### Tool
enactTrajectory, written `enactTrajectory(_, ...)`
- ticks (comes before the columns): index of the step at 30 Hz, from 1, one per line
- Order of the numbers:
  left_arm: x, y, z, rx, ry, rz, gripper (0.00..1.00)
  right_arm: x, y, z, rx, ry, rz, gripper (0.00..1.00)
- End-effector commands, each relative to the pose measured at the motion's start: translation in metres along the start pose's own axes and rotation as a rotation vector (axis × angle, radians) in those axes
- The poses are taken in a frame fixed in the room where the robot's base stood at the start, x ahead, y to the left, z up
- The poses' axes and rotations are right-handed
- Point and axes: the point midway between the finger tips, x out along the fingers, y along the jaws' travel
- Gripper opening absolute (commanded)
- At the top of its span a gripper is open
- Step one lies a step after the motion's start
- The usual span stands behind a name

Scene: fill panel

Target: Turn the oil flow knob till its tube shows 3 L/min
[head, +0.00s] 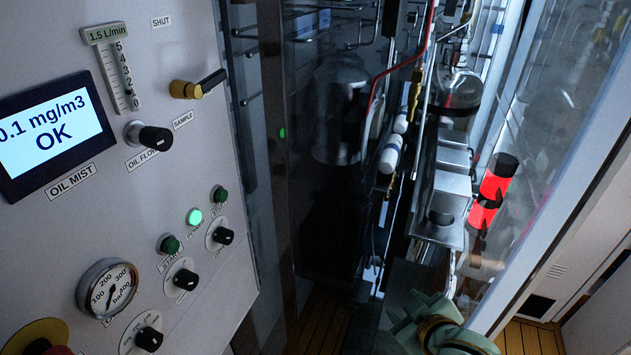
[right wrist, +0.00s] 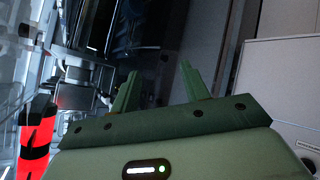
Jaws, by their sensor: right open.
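The oil flow knob (head: 154,138) is a black knob on a silver base on the grey panel, at upper left in the head view. Its label reads OIL FLOW. Above it is the flow tube (head: 120,78), with a 5 to 0 scale and a small sign (head: 107,34) reading 1.5 L/min. The float in the tube is too small to read surely. My right gripper (right wrist: 158,90) is open and empty in the right wrist view. In the head view, its green body shows at the bottom, well right of and below the knob. My left gripper is not in view.
The oil mist screen (head: 50,135) reads 0.1 mg/m3 OK. A pressure gauge (head: 107,290) and several knobs lie lower. A glass-sided cabinet with red-banded cylinder (head: 493,190) and pipes fills the right.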

Motion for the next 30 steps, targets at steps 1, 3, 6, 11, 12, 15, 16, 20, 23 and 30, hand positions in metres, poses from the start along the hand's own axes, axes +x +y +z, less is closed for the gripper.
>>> enactTrajectory(1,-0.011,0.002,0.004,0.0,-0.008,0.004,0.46,-0.016,0.013,-0.056,0.002,0.118,-0.012,0.46)
enactTrajectory(3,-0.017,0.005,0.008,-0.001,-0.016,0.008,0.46,-0.036,0.016,-0.124,0.016,0.288,-0.065,0.46)
enactTrajectory(6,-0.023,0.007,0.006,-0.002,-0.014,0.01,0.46,-0.079,0.009,-0.213,0.027,0.528,-0.196,0.46)
enactTrajectory(11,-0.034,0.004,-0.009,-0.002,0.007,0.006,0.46,-0.164,-0.014,-0.3,0.001,0.781,-0.447,0.46)
enactTrajectory(12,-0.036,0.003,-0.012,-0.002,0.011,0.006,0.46,-0.183,-0.02,-0.312,-0.008,0.815,-0.508,0.46)
enactTrajectory(15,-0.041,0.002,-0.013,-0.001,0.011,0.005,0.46,-0.221,-0.032,-0.328,-0.031,0.867,-0.633,0.46)
enactTrajectory(16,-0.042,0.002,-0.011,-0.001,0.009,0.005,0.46,-0.23,-0.035,-0.331,-0.036,0.874,-0.663,0.46)
enactTrajectory(20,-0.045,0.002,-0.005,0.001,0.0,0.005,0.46,-0.254,-0.043,-0.336,-0.051,0.886,-0.752,0.46)
enactTrajectory(23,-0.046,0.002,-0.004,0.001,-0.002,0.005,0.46,-0.26,-0.048,-0.338,-0.053,0.886,-0.781,0.46)
enactTrajectory(30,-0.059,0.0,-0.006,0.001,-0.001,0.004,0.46,-0.248,-0.071,-0.365,-0.05,0.887,-0.79,0.46)
